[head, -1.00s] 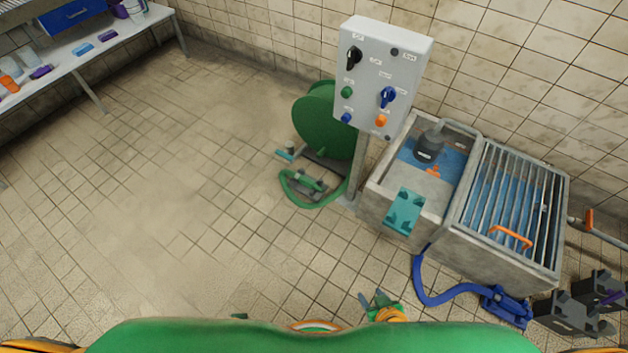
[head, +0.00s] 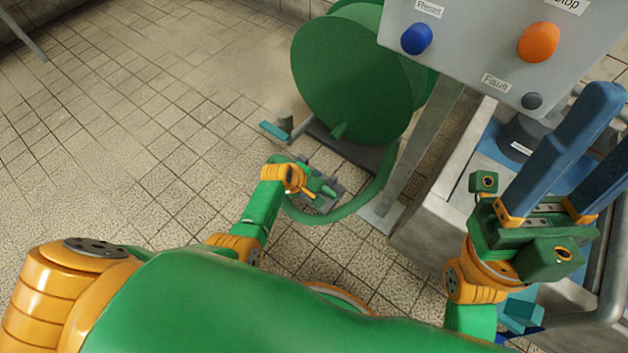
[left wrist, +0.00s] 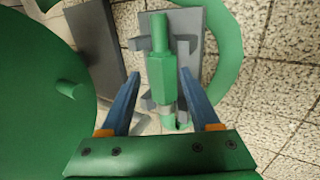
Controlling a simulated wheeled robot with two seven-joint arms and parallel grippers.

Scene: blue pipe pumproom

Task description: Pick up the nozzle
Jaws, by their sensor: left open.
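The green nozzle (left wrist: 161,75) rests on a grey cradle (left wrist: 190,30) on the floor, seen in the left wrist view. In the head view the nozzle (head: 322,188) is small and partly hidden by my left arm. My left gripper (left wrist: 160,76) is open, with one blue finger on each side of the nozzle's lower part. I cannot tell whether they touch it. In the head view my left gripper (head: 302,182) is low beside the cradle, fingers unclear. My right gripper (head: 610,122) is raised near the camera at the right, blue fingers apart and empty.
A green hose reel (head: 350,75) stands just behind the nozzle, with a green hose (head: 375,190) curving beside it. A grey control panel (head: 480,50) on a post (head: 420,155) and a concrete tank (head: 430,225) are to the right. The tiled floor at left is clear.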

